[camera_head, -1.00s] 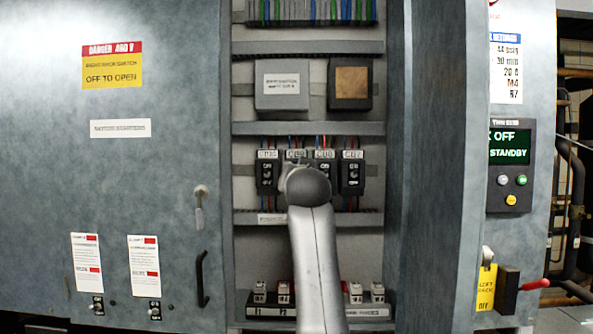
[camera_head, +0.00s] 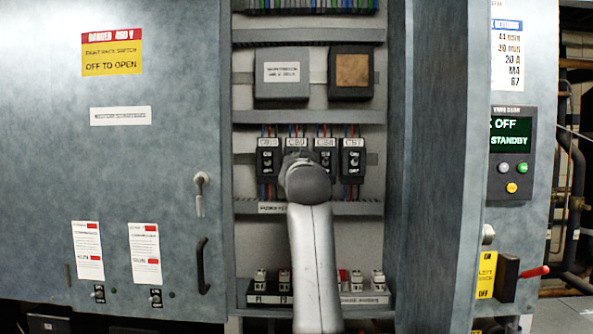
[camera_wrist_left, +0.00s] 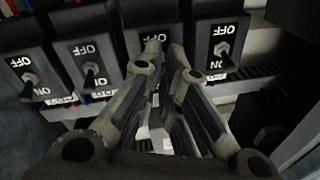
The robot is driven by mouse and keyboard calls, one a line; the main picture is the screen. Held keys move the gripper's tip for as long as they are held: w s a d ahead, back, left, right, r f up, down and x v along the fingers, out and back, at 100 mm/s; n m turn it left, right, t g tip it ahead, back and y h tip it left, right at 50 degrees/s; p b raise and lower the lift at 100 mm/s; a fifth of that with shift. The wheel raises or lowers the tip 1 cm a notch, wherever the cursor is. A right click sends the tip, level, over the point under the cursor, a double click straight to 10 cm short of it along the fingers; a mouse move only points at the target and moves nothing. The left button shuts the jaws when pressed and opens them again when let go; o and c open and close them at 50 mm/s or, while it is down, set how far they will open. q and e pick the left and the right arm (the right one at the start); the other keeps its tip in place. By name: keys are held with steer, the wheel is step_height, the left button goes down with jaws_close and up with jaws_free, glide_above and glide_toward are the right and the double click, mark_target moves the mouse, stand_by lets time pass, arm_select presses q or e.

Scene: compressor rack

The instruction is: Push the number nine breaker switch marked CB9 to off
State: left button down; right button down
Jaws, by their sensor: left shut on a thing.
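The CB9 breaker (camera_head: 296,143) is second from the left in a row of black breakers in the open cabinet. My left gripper (camera_head: 291,164) reaches up in front of it, and my wrist hides its lower part. In the left wrist view the breakers appear upside down. There the CB9 breaker (camera_wrist_left: 148,18) is behind my left fingertips (camera_wrist_left: 166,48), which are close together at its switch and shut on it. The CB9 lever is hidden by the fingers, so its position cannot be told. My right gripper is not in view.
The CB10 breaker (camera_head: 267,158) stands left of CB9, with CB8 (camera_head: 325,155) and CB7 (camera_head: 351,160) to the right. A ledge (camera_head: 350,208) runs below them. A lower row of small switches (camera_head: 260,279) and the cabinet's right wall (camera_head: 395,200) border the space.

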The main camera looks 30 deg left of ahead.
arm_select(q)
steer(key=t+y+b, duration=0.1)
steer(key=b, duration=0.1)
steer(key=f+t+y+b, duration=0.1)
steer(key=t+b, duration=0.1)
steer(key=shift+w+f+y+b, duration=0.2)
steer(key=shift+f+y+b, duration=0.1)
steer(key=c, duration=1.5)
jaws_free()
steer(key=shift+c, duration=0.2)
steer(key=shift+s, duration=0.1)
steer(key=v, duration=1.2)
